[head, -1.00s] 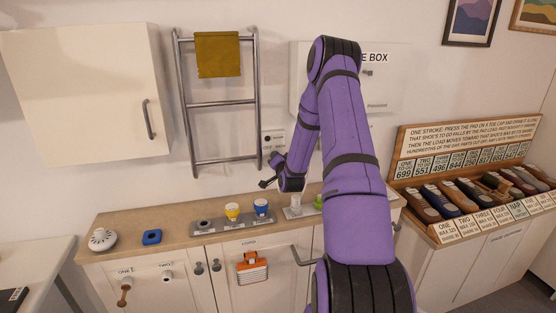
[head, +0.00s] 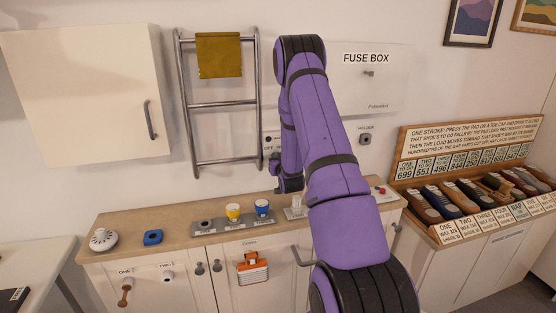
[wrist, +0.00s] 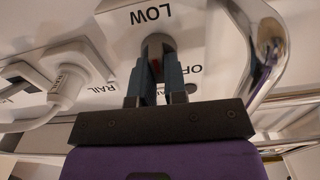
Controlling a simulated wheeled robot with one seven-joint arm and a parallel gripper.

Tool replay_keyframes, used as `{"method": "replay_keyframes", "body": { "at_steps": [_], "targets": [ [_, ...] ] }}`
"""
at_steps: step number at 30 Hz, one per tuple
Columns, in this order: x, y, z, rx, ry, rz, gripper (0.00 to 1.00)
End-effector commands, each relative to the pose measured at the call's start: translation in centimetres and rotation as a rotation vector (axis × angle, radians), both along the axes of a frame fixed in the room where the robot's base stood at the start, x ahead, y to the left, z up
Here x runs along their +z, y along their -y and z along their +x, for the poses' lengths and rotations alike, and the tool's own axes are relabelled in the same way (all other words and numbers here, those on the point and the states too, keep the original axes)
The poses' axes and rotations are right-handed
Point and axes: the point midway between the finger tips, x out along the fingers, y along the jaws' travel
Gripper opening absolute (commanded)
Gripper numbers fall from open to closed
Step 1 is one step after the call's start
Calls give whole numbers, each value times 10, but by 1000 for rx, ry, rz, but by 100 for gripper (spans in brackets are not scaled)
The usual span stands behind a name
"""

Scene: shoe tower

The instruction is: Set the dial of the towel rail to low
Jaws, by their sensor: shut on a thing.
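The towel rail (head: 187,110) is a chrome ladder on the wall with a mustard towel (head: 218,55) over its top. In the wrist view its white control plate (wrist: 118,50) carries the words LOW, OFF and RAIL. The dark grey dial (wrist: 157,41) sits just below LOW, with OFF to its lower right. My gripper (wrist: 156,72) is shut on the dial, one blue-grey finger on each side. The fingers hide much of the dial, so its exact pointer setting is unclear. In the head view my arm covers part of the plate and the dial.
A white plug (wrist: 68,86) with a cable is in a socket left of the plate. A chrome tube (wrist: 268,45) runs close on the right. Below is a wooden counter (head: 180,222) with two cups on a stand. The fuse box (head: 385,85) hangs to the right.

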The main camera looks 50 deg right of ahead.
Motion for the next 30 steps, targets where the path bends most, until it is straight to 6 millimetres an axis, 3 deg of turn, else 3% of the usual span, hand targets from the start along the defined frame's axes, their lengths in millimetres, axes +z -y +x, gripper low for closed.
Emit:
{"method": "replay_keyframes", "body": {
  "at_steps": [17, 18, 20, 30],
  "targets": [
    [-3, 0, -1, -1, -20, -21, 0],
    [-3, 0, -1, -1, -20, -21, 22],
    [-2, 0, -1, -1, -19, -21, 36],
    [-1, -1, -2, 0, -16, -23, 38]
  ]
}}
